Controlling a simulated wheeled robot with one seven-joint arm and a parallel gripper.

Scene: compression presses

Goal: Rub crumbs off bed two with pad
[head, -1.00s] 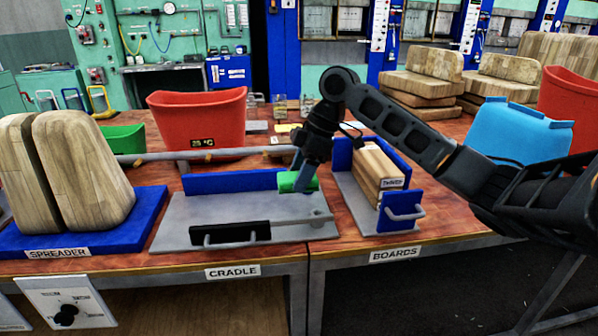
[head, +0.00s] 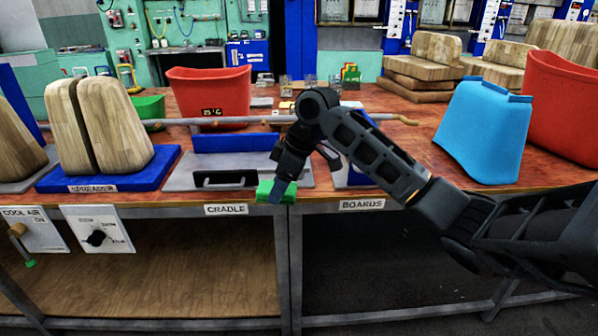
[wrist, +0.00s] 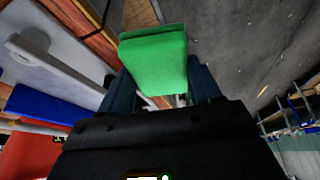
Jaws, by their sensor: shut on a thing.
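My gripper (head: 278,190) is shut on a green pad (head: 266,189), at the front edge of the bench just right of the CRADLE label. The pad fills the upper middle of the wrist view (wrist: 155,62), between the two fingers. The cradle is a grey plate (head: 180,181) with a blue back wall (head: 237,143) and a black-handled front piece (head: 225,179). No bed marked two can be read, and I can make out no crumbs. My arm hides part of the cradle's right side and most of the boards fixture.
The spreader (head: 150,165) with two wooden blocks stands left of the cradle. A red bin (head: 208,95) is behind it, and a grey rod (head: 260,119) runs across the bench. A blue bin (head: 482,130) and another red bin (head: 565,105) stand at right.

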